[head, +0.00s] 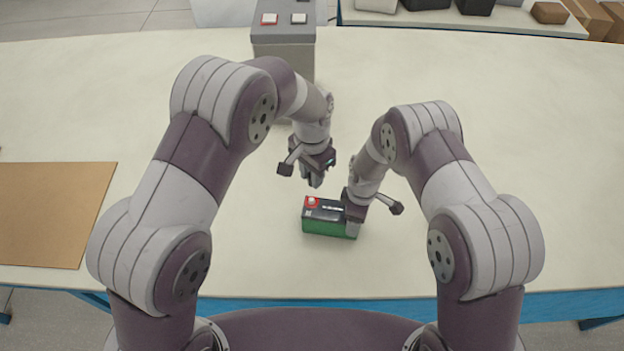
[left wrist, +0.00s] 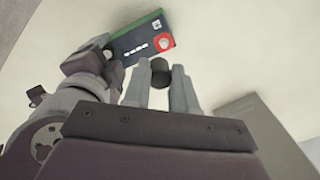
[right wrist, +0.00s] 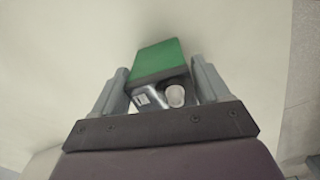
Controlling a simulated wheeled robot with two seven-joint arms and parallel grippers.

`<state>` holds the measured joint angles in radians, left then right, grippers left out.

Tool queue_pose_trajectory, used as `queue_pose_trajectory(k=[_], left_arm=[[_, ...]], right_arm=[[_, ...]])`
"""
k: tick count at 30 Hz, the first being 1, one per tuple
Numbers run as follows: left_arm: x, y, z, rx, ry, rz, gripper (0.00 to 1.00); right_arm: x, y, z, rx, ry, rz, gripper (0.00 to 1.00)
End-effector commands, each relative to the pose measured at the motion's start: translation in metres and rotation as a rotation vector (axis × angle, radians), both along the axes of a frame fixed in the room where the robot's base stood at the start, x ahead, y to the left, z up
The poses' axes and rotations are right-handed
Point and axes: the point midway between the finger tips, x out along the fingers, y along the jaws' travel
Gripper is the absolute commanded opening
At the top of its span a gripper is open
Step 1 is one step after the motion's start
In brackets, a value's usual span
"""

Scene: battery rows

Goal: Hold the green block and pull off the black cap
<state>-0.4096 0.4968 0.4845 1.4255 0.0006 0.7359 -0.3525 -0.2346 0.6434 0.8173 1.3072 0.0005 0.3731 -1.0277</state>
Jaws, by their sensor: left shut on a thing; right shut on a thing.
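The green block (head: 328,228) is a battery with a black top, standing on the table. A bare post with a red ring (head: 311,202) shows at its left end. My right gripper (head: 354,222) is shut on its right end; the green side also fills the space between the fingers in the right wrist view (right wrist: 158,59). My left gripper (head: 316,182) is above and behind the block, shut on the black cap (left wrist: 160,72). In the left wrist view the cap is between the fingertips, apart from the red-ringed post (left wrist: 165,43).
A grey box (head: 283,42) with a red and a white top piece stands at the back, behind my left forearm. A brown mat (head: 50,215) lies at the left. The table around the block is clear.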

Motion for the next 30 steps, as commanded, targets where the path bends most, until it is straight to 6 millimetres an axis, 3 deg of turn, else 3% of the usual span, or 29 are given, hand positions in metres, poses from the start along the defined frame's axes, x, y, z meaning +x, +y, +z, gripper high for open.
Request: queue_pose_trajectory(k=[3,4,6,30], left_arm=[[0.000,0.000,0.000,0.000,0.000,0.000,0.00],[0.000,0.000,0.000,0.000,0.000,0.000,0.23],[0.000,0.000,0.000,0.000,0.000,0.000,0.00],[0.000,0.000,0.011,0.000,-0.001,0.000,0.00]], right_arm=[[0.001,0.000,0.001,0.000,-0.002,0.000,0.00],[0.001,0.000,0.001,0.000,-0.002,0.000,0.00],[0.001,0.000,0.001,0.000,-0.002,0.000,0.00],[0.001,0.000,0.001,0.000,-0.002,0.000,0.00]])
